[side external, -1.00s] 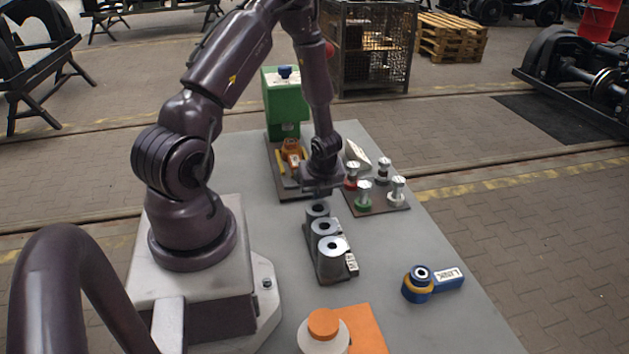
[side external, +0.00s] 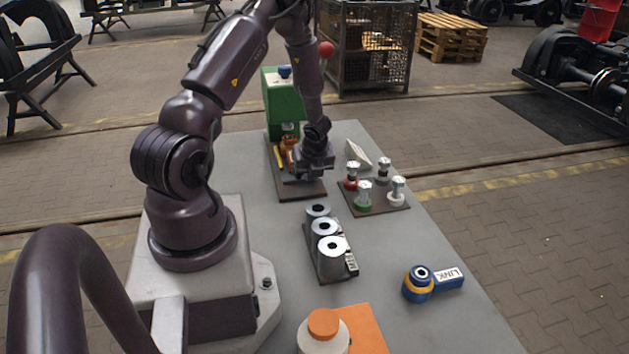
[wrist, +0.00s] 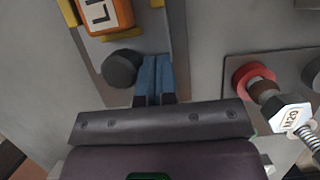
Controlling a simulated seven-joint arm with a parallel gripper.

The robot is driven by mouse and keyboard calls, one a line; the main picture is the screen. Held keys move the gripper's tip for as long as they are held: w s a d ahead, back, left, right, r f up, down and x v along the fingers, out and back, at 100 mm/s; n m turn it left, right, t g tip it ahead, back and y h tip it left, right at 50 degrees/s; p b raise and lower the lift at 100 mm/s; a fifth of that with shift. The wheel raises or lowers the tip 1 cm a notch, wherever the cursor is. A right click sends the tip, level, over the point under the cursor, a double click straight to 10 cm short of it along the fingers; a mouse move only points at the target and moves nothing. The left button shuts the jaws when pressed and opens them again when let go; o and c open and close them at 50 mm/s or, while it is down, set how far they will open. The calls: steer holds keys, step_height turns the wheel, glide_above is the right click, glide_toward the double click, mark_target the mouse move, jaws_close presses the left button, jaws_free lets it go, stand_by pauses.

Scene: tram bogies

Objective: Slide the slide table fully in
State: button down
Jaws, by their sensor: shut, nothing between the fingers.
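The slide table carries an orange block (side external: 287,147) and sits in front of a green machine housing (side external: 286,105), on a dark base plate (side external: 305,190). In the wrist view, the orange block (wrist: 104,14) with a white label lies at the top left between yellow strips, and a dark round knob (wrist: 122,68) lies below it. My gripper (wrist: 153,62) is shut and empty, its blue fingers together just right of the knob, over the grey plate. Whether they touch anything is unclear. In the side view my gripper (side external: 306,176) hides part of the slide.
Right of the slide, a plate (side external: 375,205) holds several bolts with coloured collars. In front stands a holder (side external: 330,248) with three metal cylinders. A blue LINK part (side external: 430,282) and an orange-capped jar (side external: 323,330) lie nearer. The table's right side has free room.

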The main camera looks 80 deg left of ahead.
steer(key=shift+a, duration=1.05)
steer(key=shift+d, duration=0.1)
